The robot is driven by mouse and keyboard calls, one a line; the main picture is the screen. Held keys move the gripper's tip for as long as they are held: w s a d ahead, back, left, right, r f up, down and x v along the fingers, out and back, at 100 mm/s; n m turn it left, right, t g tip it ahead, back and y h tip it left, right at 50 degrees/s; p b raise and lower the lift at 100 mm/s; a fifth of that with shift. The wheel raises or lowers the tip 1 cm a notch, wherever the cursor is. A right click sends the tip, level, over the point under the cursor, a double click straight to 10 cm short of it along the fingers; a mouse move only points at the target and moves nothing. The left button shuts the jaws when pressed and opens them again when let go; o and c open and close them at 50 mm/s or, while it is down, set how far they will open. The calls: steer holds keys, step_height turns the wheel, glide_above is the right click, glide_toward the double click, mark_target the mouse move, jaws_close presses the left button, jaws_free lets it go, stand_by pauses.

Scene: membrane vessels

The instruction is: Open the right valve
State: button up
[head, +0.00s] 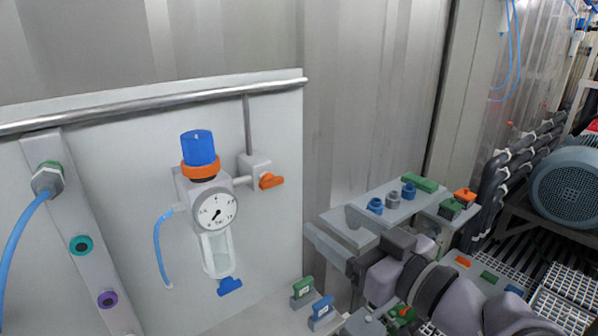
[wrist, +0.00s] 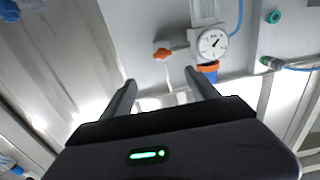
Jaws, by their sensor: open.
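A small valve with an orange handle (head: 271,181) sits on the wall panel, right of the pressure gauge (head: 215,211). Its handle points sideways to the right in the head view. In the wrist view, which looks upside down, the orange handle (wrist: 162,54) shows ahead of the gap between my fingers, and the gauge (wrist: 212,43) lies to its right. My gripper (head: 328,220) is open and empty, lower right of the valve and apart from it. Its two fingers also show in the wrist view (wrist: 159,78).
A regulator with a blue knob (head: 198,148) and a blue lower handle (head: 229,286) stands left of the valve. A metal rail (head: 150,103) runs above. A blue hose (head: 160,250) hangs at left. A motor (head: 566,187) stands far right.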

steer(key=p, duration=0.8)
glide_toward(274, 182)
steer(key=r, duration=0.1)
steer(key=x, duration=0.5)
steer(key=f+x, duration=0.1)
steer(key=x, duration=0.2)
steer(key=shift+w+a+f, duration=0.1)
steer(key=shift+w+a, duration=0.05)
steer(key=shift+a, duration=0.05)
steer(key=shift+w+a, duration=0.25)
steer(key=shift+w, duration=0.2)
steer(key=shift+c, duration=0.4)
